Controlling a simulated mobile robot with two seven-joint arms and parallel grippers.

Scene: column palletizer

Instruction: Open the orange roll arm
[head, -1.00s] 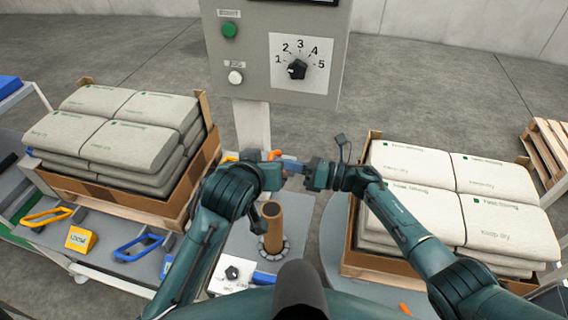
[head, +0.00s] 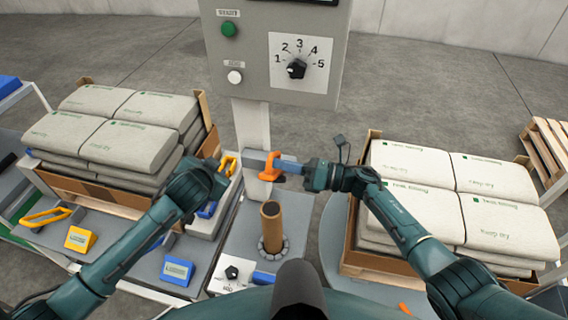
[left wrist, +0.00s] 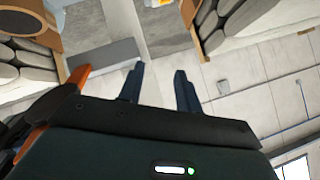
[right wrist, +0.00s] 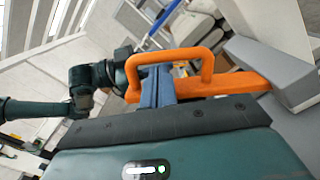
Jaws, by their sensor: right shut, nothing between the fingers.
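The orange roll arm (head: 271,166) shows its handle beside the grey post, in the middle of the head view. In the right wrist view its orange loop handle (right wrist: 208,65) stands right at my fingers, with an orange bar behind. My right gripper (head: 287,167) is shut and empty. In the right wrist view its blue fingers (right wrist: 158,85) overlap the space under the loop; I cannot tell whether they touch it. My left gripper (left wrist: 158,78) is open and empty in the left wrist view. In the head view its fingers are largely hidden by the left wrist.
A brown upright tube (head: 271,228) stands in front of the post. Crates with stacked sacks stand at left (head: 118,207) and right (head: 350,237). A control box (head: 222,62) rises above the post. A yellow handle (head: 45,217) lies at left.

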